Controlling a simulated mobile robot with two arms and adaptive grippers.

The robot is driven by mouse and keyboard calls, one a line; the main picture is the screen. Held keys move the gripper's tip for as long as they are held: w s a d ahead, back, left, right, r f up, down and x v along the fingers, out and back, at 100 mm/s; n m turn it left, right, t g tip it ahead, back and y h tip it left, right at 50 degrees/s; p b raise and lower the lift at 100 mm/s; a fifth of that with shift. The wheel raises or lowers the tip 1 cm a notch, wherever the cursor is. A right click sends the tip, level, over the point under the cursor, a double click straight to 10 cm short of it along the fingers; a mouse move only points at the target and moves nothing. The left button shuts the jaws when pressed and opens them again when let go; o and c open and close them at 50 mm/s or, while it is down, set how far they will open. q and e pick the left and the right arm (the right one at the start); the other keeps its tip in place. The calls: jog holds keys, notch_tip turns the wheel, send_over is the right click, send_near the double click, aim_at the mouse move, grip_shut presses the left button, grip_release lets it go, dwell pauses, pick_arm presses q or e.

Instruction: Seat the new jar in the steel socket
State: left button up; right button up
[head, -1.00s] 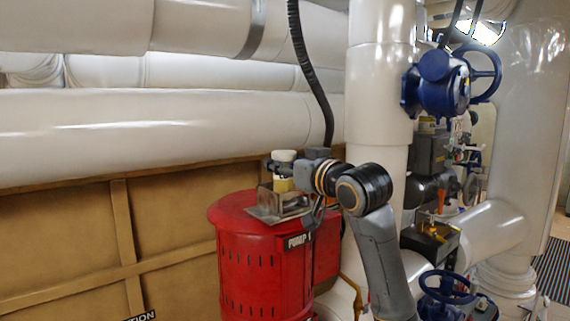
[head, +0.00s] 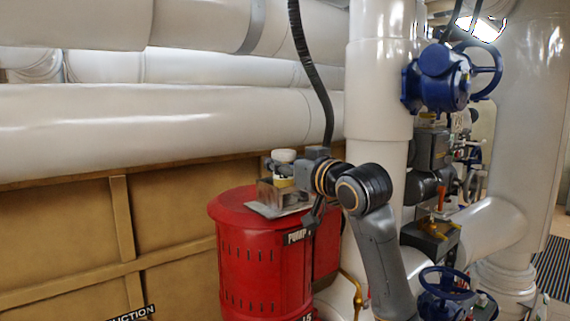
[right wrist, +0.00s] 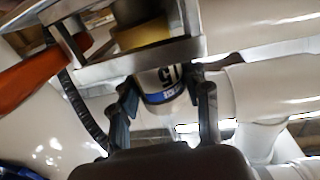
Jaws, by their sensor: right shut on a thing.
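The jar (head: 284,156) shows a pale top above the steel socket (head: 283,194) on the red drum's lid in the head view. My right gripper (head: 285,170) is shut on the jar from the right side. In the right wrist view the jar (right wrist: 164,84) stands between the fingers of my right gripper (right wrist: 165,105). It has a white body with a blue band and dark print. The steel socket's frame (right wrist: 190,49) crosses close to it, and a yellow part shows inside the frame. I cannot tell how deep the jar sits. My left gripper is not in view.
The red drum (head: 262,262) carries a PUMP label. A dark hose (head: 311,75) hangs behind my right gripper. A thick white vertical pipe (head: 378,90) and a blue valve (head: 440,82) stand to the right. White pipes run above and behind the socket.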

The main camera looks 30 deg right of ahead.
jog(key=o, duration=1.5)
jog(key=o, duration=0.5)
jog(key=shift+r, duration=0.15)
jog(key=shift+r+p, duration=2.4)
jog(key=shift+r, duration=1.2)
